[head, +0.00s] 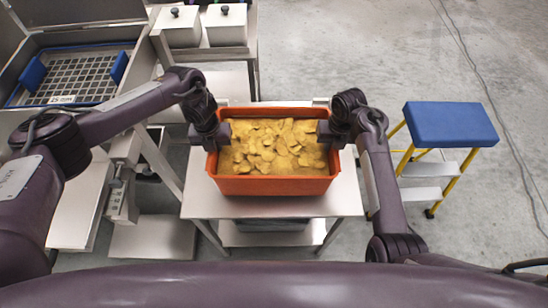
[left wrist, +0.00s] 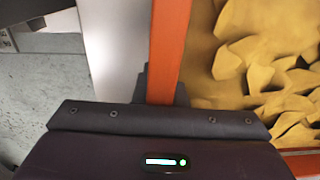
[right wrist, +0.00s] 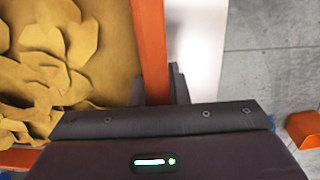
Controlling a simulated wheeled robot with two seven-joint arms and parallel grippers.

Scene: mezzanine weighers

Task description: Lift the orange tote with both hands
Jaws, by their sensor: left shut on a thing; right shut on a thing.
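The orange tote (head: 275,186) is full of yellow chip-like pieces (head: 272,146) and sits over the small steel table (head: 340,195). I cannot tell whether its base touches the table. My left gripper (head: 217,138) is shut on the tote's left wall, and that wall runs between its fingers in the left wrist view (left wrist: 168,60). My right gripper (head: 326,132) is shut on the right wall, which shows between its fingers in the right wrist view (right wrist: 151,50). The fingertips are mostly hidden behind the walls and gripper bodies.
A blue-topped step stool (head: 450,124) with yellow legs stands to the right. A steel basin with a grid (head: 80,75) is at the upper left. A cable lies on the floor at right. Open floor (head: 340,50) lies beyond.

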